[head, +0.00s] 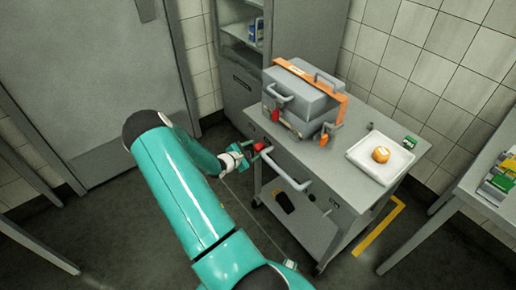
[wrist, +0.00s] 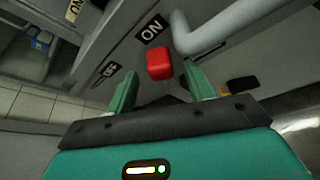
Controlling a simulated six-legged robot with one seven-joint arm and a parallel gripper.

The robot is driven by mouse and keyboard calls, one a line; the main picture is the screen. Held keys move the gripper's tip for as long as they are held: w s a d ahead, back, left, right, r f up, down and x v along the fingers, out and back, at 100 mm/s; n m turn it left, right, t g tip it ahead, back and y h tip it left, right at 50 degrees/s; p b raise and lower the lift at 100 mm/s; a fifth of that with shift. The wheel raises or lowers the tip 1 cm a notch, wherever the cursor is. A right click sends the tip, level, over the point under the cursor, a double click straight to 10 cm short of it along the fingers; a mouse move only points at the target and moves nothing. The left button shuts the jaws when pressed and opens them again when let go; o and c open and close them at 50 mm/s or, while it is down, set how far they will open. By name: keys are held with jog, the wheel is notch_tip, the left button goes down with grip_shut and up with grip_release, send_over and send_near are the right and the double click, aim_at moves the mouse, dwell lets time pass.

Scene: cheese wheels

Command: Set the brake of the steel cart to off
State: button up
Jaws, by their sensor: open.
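The steel cart (head: 344,188) stands against the tiled wall, right of my arm. A red knob (head: 259,146) sits on its left end, below the worktop. In the wrist view the red knob (wrist: 159,64) is between the fingers, near their tips, with dark "ON" (wrist: 152,28) and "OFF" (wrist: 108,72) labels on the panel. The knob is closer to "ON". My gripper (wrist: 158,76) is open, one finger on each side of the knob; I cannot tell whether either touches it. In the head view my gripper (head: 247,160) is at the cart's left end.
A grey handle bar (head: 287,168) juts out beside the knob. On the cart stand a grey case (head: 302,92) with an orange strap and a white tray (head: 360,154) holding an orange round piece. A cabinet (head: 238,85) stands behind; a table (head: 480,185) is at right.

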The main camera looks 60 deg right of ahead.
aim_at(255, 149)
jog(key=x, duration=0.4)
grip_shut()
